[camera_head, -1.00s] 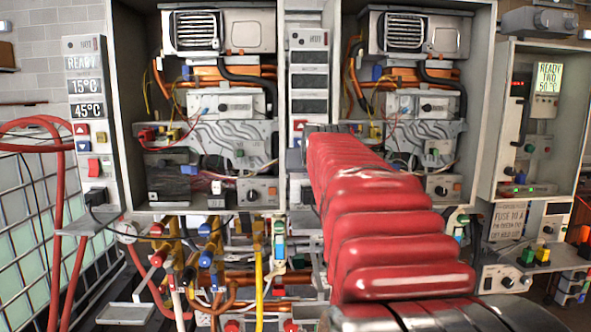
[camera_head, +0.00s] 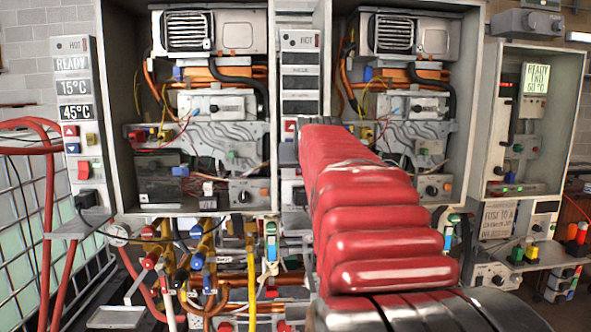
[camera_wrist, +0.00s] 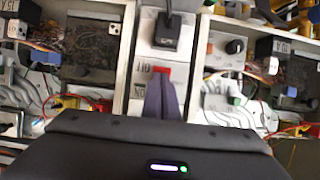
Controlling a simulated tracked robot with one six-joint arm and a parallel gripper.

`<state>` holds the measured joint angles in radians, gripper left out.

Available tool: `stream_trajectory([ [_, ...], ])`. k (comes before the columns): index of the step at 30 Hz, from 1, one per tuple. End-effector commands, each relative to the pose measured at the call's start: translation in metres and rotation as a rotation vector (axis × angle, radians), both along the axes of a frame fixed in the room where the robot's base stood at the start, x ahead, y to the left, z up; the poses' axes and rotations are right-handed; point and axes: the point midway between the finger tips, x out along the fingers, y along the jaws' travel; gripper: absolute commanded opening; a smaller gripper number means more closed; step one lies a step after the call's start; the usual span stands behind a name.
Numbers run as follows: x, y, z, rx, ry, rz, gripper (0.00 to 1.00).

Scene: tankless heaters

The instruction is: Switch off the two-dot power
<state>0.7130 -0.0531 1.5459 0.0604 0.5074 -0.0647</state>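The middle heater's control strip (camera_head: 300,75) stands between two open heater cabinets, with dark displays. Its lower part is hidden by my red-sleeved arm in the head view. In the wrist view, a red switch (camera_wrist: 160,70) sits on a white panel below a black plug (camera_wrist: 168,31). My gripper (camera_wrist: 162,84) points at this red switch, its grey-purple fingers close together and covering part of it. I cannot tell whether they touch it. Dot markings are not legible. The left heater's strip (camera_head: 73,87) has lit displays and a red switch (camera_head: 84,170).
Open cabinets with wires and pipes flank the strip: the left heater (camera_head: 210,35) and the right heater (camera_head: 405,35). A lit right-hand display (camera_head: 536,78) is in a further cabinet. Coloured valves and yellow pipes (camera_head: 251,270) crowd below. A red hose (camera_head: 48,210) loops at far left.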

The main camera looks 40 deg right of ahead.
Motion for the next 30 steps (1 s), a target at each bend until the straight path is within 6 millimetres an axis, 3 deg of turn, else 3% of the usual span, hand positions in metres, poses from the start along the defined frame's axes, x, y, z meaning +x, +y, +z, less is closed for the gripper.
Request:
stream_trajectory([
  [1,0.002,-0.004,0.010,-0.020,-0.021,-0.003,0.00],
  [11,-0.007,0.009,0.017,-0.016,-0.018,0.000,0.00],
  [30,-0.073,0.069,0.062,-0.003,-0.004,0.004,0.00],
])
